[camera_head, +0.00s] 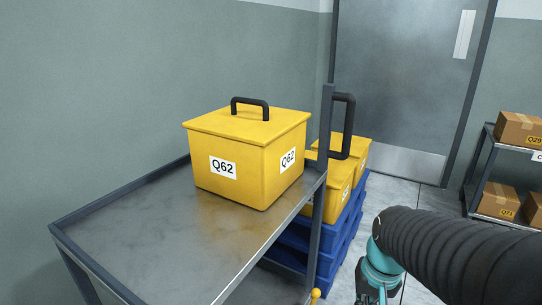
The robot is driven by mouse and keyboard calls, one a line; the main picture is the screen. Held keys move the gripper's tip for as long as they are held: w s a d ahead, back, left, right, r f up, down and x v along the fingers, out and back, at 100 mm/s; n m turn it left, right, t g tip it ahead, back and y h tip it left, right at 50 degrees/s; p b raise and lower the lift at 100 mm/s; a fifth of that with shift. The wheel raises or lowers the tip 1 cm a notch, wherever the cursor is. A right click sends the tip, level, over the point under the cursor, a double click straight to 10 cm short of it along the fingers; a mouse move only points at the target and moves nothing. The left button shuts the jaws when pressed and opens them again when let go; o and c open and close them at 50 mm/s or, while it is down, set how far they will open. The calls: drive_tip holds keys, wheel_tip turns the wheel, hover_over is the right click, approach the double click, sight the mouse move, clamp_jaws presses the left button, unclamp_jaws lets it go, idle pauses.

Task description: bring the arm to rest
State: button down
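My arm reaches in from the right edge of the head view, a black ribbed sleeve with a teal end. My gripper (368,299) is at the bottom edge, to the right of the metal cart, and only part of it shows. Its fingertips are cut off by the frame, so I cannot tell whether it is open or shut. It is apart from the yellow box (240,165) labelled Q62, which stands upright with its lid and black handle on the cart.
The grey metal cart (130,240) has raised edges and a black push handle (345,125). Behind it, yellow boxes (335,192) stand on stacked blue pallets (325,245). A shelf (485,160) with cardboard boxes (519,128) is at right. A grey door (400,80) is at the back.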

drive_tip(key=s+a+r+n+t, duration=0.2)
drive_tip(key=s+a+r+t, duration=0.1)
drive_tip(key=s+r, duration=0.4)
drive_tip(key=shift+r+t, duration=0.5)
drive_tip(key=shift+r, duration=0.05)
